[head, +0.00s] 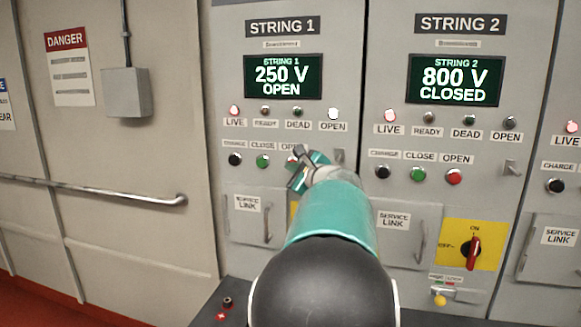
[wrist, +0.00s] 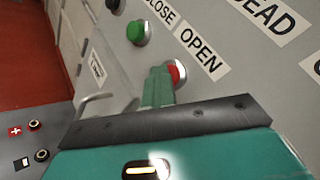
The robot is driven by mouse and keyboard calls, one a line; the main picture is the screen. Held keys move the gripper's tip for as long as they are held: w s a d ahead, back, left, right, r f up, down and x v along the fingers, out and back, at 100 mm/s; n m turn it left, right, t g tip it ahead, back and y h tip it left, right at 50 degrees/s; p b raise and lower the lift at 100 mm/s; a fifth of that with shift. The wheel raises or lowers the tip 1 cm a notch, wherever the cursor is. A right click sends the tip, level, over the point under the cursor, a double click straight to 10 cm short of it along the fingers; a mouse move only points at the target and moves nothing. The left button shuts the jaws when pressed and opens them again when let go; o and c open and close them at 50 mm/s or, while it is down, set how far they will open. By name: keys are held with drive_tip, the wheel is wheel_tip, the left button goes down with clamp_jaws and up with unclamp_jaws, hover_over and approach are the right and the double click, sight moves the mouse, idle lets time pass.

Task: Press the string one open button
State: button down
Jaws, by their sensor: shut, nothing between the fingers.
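The String 1 panel (head: 228,65) has a screen (head: 283,76) reading "STRING 1 250 V OPEN". Its red open button (wrist: 177,74) shows in the wrist view under the OPEN label (wrist: 202,54). In the head view my gripper (head: 297,176) covers that button, and only part of its label shows. My gripper is shut and empty. In the wrist view its fingertips (wrist: 160,82) are right beside the red button and overlap its left edge; I cannot tell whether they touch it. The green close button (head: 263,161) and the black charge button (head: 235,159) are to the left.
Above the buttons, the String 1 LIVE lamp (head: 234,110) glows red and the OPEN lamp (head: 333,113) glows white. The String 2 panel (head: 385,60) stands to the right, reading 800 V CLOSED. A handrail (head: 120,192) and a grey box (head: 126,92) are on the left wall.

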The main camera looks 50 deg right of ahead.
drive_tip(key=shift+s+f, duration=0.15)
drive_tip(key=shift+s, duration=0.05)
drive_tip(key=s+a, duration=0.2)
drive_tip(key=a, duration=0.3)
drive_tip(key=shift+s+a, duration=0.3)
idle(0.9)
